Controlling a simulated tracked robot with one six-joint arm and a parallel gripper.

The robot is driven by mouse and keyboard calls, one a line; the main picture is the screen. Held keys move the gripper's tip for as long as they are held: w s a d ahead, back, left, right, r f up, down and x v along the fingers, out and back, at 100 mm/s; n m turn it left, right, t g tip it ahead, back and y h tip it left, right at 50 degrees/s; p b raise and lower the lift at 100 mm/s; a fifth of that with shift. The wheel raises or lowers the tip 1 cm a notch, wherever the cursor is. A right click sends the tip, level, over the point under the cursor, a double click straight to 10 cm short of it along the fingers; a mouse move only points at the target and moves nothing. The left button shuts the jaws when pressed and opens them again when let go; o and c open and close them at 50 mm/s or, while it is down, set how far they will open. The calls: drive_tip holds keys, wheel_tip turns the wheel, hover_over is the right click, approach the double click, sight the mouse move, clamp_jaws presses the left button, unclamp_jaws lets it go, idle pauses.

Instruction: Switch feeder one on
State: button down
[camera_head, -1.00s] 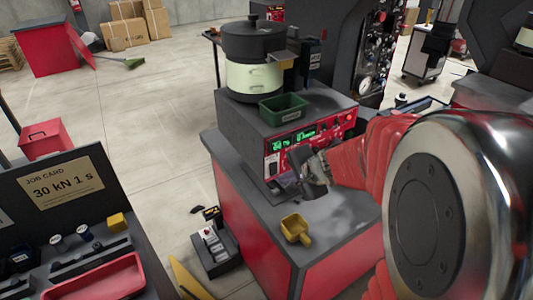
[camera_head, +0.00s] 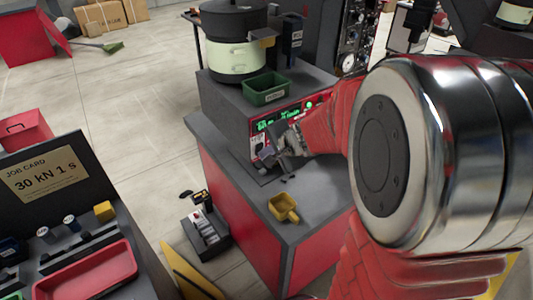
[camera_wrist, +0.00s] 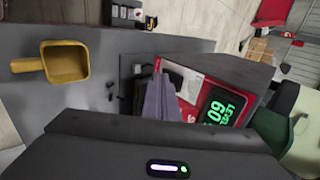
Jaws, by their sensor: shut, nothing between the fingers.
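Feeder one appears to be the feeder with a dark-lidded, pale green drum (camera_head: 236,58) on a grey cabinet (camera_head: 222,93). Its red front panel (camera_head: 311,102) carries green lit displays (camera_head: 277,121), which also show in the wrist view (camera_wrist: 224,108). My gripper (camera_head: 267,157) is shut and empty at the left, lower part of this panel. In the wrist view its fingers (camera_wrist: 160,100) lie over a pale label and the red panel (camera_wrist: 190,93). I cannot tell whether they touch it. The fingers hide part of the panel, and I cannot make out the power switch.
A yellow scoop (camera_head: 284,208) lies on the grey bench top (camera_head: 322,186) before the panel. A green bin (camera_head: 265,90) sits on the cabinet. A small control box (camera_head: 206,232) stands left of the bench. A job card (camera_head: 45,173) and red tray (camera_head: 92,275) are at lower left.

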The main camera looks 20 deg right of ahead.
drive_tip(key=shift+r, duration=0.1)
drive_tip(key=shift+r, duration=0.75)
drive_tip(key=s+f+v, duration=0.2)
drive_tip(key=v, duration=1.1)
drive_tip(key=shift+d, duration=0.15)
drive_tip(key=shift+s+f, duration=0.15)
drive_tip(key=shift+f, duration=0.45)
